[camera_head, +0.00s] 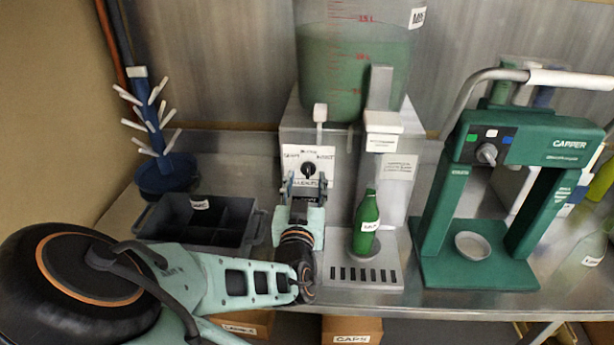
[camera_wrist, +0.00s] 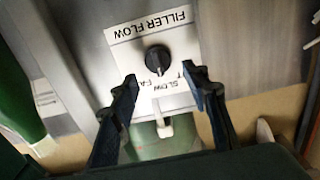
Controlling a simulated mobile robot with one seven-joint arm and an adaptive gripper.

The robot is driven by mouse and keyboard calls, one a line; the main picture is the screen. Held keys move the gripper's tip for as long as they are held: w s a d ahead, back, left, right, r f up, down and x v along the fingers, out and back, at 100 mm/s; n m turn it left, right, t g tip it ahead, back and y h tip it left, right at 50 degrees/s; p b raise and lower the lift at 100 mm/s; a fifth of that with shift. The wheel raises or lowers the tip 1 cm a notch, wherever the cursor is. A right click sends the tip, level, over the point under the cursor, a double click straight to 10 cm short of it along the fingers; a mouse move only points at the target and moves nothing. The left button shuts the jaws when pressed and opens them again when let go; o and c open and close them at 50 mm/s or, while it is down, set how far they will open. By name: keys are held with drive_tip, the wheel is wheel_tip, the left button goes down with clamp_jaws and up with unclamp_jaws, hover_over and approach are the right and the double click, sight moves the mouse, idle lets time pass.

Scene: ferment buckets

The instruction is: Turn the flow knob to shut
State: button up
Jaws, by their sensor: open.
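The flow knob (camera_wrist: 157,59) is a round black knob on a white panel, with a strip reading FILLER FLOW that appears upside down in the wrist view. A pale mark on it points down there, toward the word SLOW. In the head view the knob (camera_head: 308,170) sits on the filler's front panel (camera_head: 323,157). My gripper (camera_wrist: 160,78) is open and empty, facing the panel, its fingertips on either side of the knob and apart from it. In the head view my gripper (camera_head: 304,186) is just in front of and below the knob, partly covering the panel's lower strip.
A green bottle (camera_head: 366,225) stands right of my gripper on the filler's drip tray (camera_head: 364,275). The green capper (camera_head: 540,150) stands further right. A dark divided bin (camera_head: 250,228) and a blue drying rack (camera_head: 167,175) are at left.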

sight(305, 169)
drive_tip(key=shift+w+d, duration=0.1)
drive_tip(key=shift+w, duration=1.4)
drive_tip(key=c, duration=1.2)
drive_tip(key=shift+o, duration=0.2)
drive_tip(key=shift+n, duration=0.4)
drive_tip(key=n, duration=0.2)
drive_tip(key=n+p, duration=0.1)
drive_tip(key=shift+a+n, duration=0.2)
drive_tip(key=shift+n, duration=0.2)
drive_tip(key=shift+a+f+n+p, duration=0.15)
drive_tip(key=shift+n+p, duration=0.45)
drive_tip(key=shift+n, duration=1.6)
